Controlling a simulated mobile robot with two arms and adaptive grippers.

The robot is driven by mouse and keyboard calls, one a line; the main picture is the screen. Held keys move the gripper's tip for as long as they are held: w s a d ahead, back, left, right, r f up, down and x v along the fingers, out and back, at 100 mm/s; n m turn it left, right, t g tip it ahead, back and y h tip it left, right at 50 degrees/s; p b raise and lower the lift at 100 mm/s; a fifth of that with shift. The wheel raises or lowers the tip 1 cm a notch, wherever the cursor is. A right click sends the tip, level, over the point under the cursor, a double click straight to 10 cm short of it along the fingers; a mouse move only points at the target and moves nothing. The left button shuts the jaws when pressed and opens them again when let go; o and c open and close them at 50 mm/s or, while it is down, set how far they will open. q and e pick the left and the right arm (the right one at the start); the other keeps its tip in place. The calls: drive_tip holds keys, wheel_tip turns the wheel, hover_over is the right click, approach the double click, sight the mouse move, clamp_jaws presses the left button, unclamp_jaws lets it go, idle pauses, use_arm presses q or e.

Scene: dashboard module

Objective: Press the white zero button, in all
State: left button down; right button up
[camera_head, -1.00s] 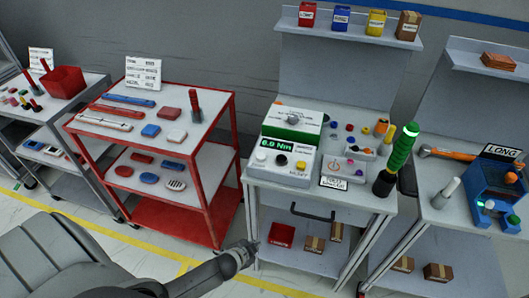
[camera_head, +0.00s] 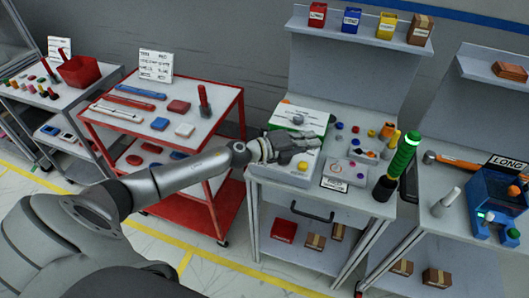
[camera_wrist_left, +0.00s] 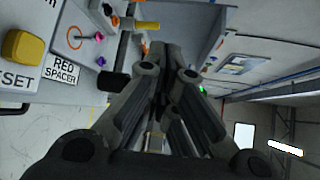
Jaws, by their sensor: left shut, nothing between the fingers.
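The tester (camera_head: 297,180) with the zero button stands on the grey bench, with a white top part (camera_head: 312,116). Its yellow button (camera_head: 303,166) shows below my left gripper (camera_head: 314,141), and also at the left of the left wrist view (camera_wrist_left: 24,48), above lettering ending in "SET". The white zero button and the green display are hidden behind my gripper and wrist. My left gripper is shut and empty, over the tester's front panel; I cannot tell its height above the panel. Its closed fingers (camera_wrist_left: 162,70) fill the middle of the left wrist view. My right gripper is not in view.
A "RED SPACER" label (camera_head: 334,184) and small coloured parts lie right of the tester. A red cart (camera_head: 190,110) is to the left; a blue fixture (camera_head: 497,198) is on the right bench.

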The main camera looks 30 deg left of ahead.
use_arm(q)
drive_tip(key=s+a+m+g+y, duration=0.1)
drive_tip(key=a+m+g+y, duration=0.2)
drive_tip(key=a, duration=1.2)
drive_tip(key=m+g, duration=0.3)
drive_tip(key=m, duration=0.1)
drive_tip(key=shift+s+a+r+m+p, duration=0.15)
drive_tip(key=shift+s+r+m+p, duration=0.15)
drive_tip(key=shift+r+m, duration=0.1)
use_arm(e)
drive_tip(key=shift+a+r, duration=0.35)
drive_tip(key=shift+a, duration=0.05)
use_arm(q)
drive_tip(key=shift+w, duration=0.1)
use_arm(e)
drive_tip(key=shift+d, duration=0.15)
use_arm(q)
wheel_tip(320, 180, down, 8)
drive_tip(key=b, duration=0.6)
drive_tip(key=shift+f+b, duration=0.1)
drive_tip(key=shift+b, duration=0.25)
drive_tip(key=shift+f, duration=0.3)
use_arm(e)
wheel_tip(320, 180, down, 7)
